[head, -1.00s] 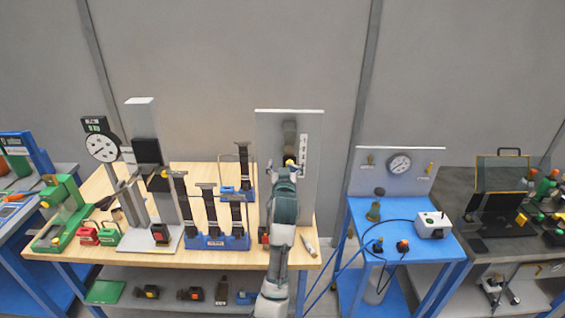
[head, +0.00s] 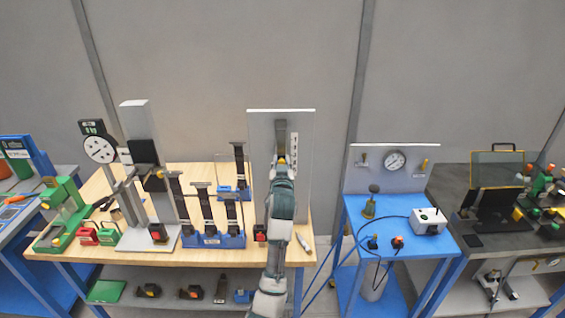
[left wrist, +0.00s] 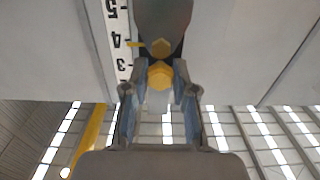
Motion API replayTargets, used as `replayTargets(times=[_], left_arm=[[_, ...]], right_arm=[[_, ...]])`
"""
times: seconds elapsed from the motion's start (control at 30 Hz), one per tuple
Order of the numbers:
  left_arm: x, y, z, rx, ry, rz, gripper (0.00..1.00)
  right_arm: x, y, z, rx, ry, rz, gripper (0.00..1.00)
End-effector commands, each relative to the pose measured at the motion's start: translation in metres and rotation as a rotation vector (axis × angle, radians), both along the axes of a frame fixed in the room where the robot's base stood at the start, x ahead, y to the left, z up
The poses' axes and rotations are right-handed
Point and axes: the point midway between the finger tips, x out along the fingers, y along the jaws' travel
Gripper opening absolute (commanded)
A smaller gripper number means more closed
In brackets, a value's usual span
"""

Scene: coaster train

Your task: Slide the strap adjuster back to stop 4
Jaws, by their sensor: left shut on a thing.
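The strap adjuster is a dark slider on a pale upright panel (head: 305,125); it shows best in the left wrist view (left wrist: 163,20). A yellow bolt head and a yellow pointer (left wrist: 135,44) sit on it, the pointer beside the 4 mark. The number scale (left wrist: 118,40) shows 5, 4 and 3, with the figures upside down. My left gripper (head: 281,162) is in front of the panel. In the left wrist view its fingers (left wrist: 158,82) are shut on the adjuster's yellow hexagonal knob (left wrist: 160,75). My arm hides the panel's lower middle. My right gripper is out of view.
The wooden table (head: 90,258) also holds a blue rack (head: 212,242) of straps left of my arm and a grey upright stand (head: 140,175) further left. A marker-like tool (head: 304,243) lies right of my arm. A blue gauge bench (head: 400,255) stands to the right.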

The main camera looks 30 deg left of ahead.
Motion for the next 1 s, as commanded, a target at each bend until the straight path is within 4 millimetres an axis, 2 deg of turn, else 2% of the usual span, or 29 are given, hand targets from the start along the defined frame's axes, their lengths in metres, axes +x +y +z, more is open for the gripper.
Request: replayTargets(times=[0.03, 0.27, 0.3, 0.4, 0.83, 1.0], left_arm=[[0.000, 0.001, 0.005, 0.000, 0.000, 0.001, 0.00], [0.001, 0.000, 0.004, 0.001, -0.003, -0.001, 0.00], [0.001, 0.000, 0.004, 0.001, -0.003, -0.001, 0.32], [0.001, 0.000, 0.004, 0.001, -0.004, -0.001, 0.53], [-0.003, -0.005, 0.004, 0.002, -0.003, -0.003, 0.53], [-0.023, -0.018, 0.004, 0.001, -0.005, -0.004, 0.53]], right_arm=[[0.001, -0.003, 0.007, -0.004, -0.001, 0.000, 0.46], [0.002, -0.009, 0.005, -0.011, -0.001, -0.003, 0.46], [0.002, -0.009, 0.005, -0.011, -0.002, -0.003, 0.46], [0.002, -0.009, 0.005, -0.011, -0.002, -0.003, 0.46], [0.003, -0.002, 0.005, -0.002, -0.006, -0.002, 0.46], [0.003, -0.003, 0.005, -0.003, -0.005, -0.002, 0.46]])
